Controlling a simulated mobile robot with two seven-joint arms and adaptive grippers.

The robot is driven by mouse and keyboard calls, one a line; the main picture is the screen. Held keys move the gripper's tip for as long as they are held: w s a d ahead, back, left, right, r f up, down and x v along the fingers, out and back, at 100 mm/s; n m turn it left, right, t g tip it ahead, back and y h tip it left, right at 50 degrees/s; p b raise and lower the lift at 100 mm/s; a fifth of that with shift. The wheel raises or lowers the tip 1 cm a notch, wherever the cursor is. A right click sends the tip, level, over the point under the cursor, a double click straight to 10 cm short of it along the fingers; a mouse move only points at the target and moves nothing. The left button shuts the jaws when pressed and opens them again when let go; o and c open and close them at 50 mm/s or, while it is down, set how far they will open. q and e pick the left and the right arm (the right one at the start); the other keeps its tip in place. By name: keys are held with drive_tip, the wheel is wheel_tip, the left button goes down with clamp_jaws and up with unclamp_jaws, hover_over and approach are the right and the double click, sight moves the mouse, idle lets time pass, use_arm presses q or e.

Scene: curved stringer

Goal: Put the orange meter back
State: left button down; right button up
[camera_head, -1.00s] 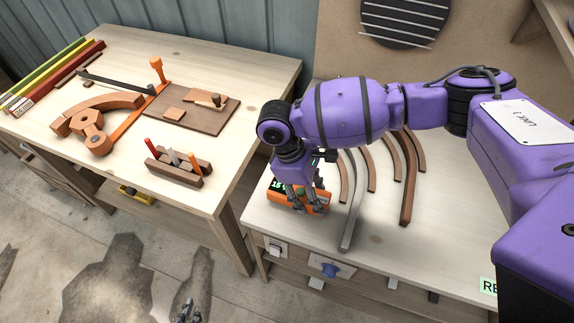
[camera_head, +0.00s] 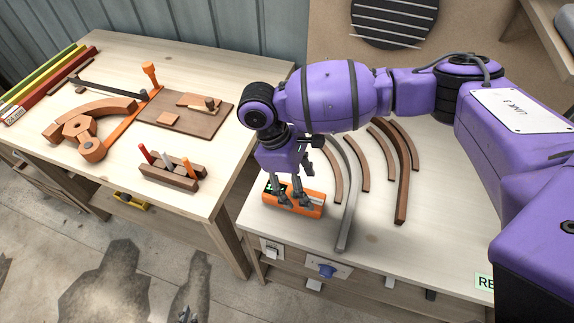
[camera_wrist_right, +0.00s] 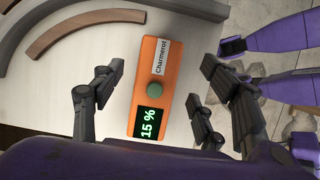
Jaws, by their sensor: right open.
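The orange meter (camera_head: 316,211) lies flat near the left front edge of the right workbench. In the right wrist view the meter (camera_wrist_right: 147,72) shows a green knob, a "Charmerot" label and a display reading 15 %. My right gripper (camera_head: 290,203) points down over it, open. In the wrist view its fingers stand apart on both sides of the meter, with light bench showing between them and it, so it is not gripped.
A grey curved strip (camera_head: 345,215) lies just right of the meter, with several brown curved strips (camera_head: 402,200) beyond. The left bench holds a tool rack (camera_head: 172,180), a brown board (camera_head: 190,125) and an orange tool (camera_head: 125,125). A gap separates the benches.

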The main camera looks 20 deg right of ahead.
sight(291, 194)
drive_tip(key=v, duration=0.7)
drive_tip(key=shift+r, duration=0.1)
